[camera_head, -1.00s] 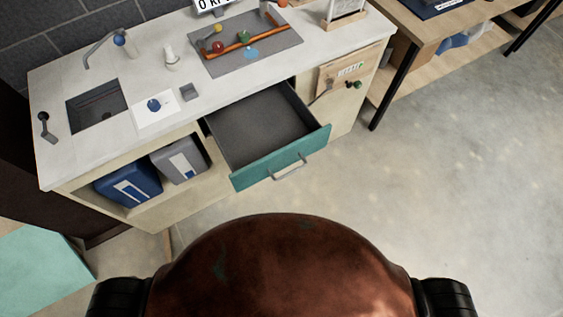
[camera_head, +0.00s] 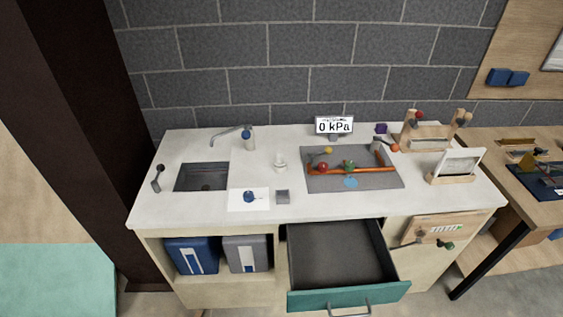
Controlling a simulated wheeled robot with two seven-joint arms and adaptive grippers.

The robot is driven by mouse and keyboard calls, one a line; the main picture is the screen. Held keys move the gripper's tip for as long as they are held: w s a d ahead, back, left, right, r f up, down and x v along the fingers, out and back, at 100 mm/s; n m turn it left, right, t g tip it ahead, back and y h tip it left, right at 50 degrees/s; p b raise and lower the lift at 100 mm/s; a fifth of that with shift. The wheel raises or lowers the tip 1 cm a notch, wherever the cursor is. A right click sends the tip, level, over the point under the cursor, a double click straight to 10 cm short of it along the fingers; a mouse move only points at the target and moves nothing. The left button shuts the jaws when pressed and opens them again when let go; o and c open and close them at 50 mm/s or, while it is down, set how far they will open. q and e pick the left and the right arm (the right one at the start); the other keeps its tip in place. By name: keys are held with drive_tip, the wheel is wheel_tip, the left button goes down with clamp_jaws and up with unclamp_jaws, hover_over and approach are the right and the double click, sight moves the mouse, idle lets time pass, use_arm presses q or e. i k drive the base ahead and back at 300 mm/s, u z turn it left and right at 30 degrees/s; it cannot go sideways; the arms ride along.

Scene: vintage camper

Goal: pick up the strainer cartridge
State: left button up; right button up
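I cannot tell for sure which item is the strainer cartridge. A small white upright piece (camera_head: 280,162) stands on the counter right of the sink. A small dark blue round piece (camera_head: 249,197) sits on a white sheet (camera_head: 235,206) in front of the sink. A small grey block (camera_head: 282,197) lies to the right of that sheet. Neither of my grippers is in view.
An empty grey drawer (camera_head: 335,257) with a teal front (camera_head: 350,298) is pulled out below the counter (camera_head: 330,210). A sink (camera_head: 202,177) and tap (camera_head: 228,136) are at the left. A grey mat (camera_head: 385,183) holds orange pipework and colored knobs. A "0 kPa" display (camera_head: 334,125) stands behind it.

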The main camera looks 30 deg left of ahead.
sight(280, 161)
drive_tip(key=k, duration=0.5)
drive_tip(key=u, duration=0.75)
drive_tip(key=i, duration=0.35)
drive_tip(key=u, duration=0.75)
drive_tip(key=i, duration=0.65)
drive_tip(key=u, duration=0.2)
